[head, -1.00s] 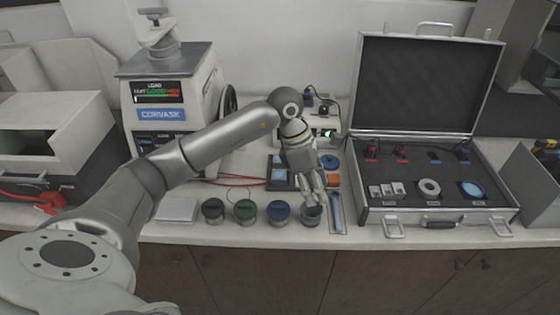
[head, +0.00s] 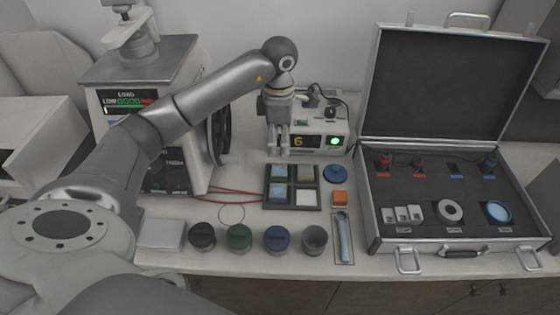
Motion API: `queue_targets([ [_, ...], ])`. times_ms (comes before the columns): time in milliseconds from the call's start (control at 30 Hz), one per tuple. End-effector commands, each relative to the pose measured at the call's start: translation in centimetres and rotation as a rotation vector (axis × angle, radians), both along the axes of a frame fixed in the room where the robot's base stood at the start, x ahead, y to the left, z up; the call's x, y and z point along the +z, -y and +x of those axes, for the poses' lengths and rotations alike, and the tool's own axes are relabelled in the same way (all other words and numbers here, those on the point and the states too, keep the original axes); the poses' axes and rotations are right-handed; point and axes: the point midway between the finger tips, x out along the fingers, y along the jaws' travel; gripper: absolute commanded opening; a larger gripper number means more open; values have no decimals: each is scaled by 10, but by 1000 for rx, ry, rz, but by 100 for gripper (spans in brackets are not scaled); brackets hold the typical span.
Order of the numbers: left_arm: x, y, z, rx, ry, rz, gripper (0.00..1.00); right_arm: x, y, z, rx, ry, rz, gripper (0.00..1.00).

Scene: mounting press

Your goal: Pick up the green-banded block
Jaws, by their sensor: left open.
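I cannot make out a green band on any block. Small pale blocks (head: 401,214) sit in the open case (head: 378,247) at the right, too small to show bands. My right gripper is not in view.
A row of cups, black (head: 202,237), green (head: 238,237), blue (head: 277,239) and grey (head: 315,240), lines the bench front. A press with a load display (head: 125,102) stands at left. A small device with a green light (head: 333,141) stands behind the tray.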

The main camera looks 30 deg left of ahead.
Motion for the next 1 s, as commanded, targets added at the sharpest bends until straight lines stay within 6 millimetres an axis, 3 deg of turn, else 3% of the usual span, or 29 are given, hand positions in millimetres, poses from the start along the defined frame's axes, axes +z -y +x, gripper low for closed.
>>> queue_targets([
  [467, -55, 0, 0, 0, -2, -1, 50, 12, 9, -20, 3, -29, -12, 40],
  [733, -87, -1, 1, 1, -6, -2, 50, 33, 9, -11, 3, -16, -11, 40],
  [1000, -108, -1, 2, -1, -1, -1, 50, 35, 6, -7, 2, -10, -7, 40],
])
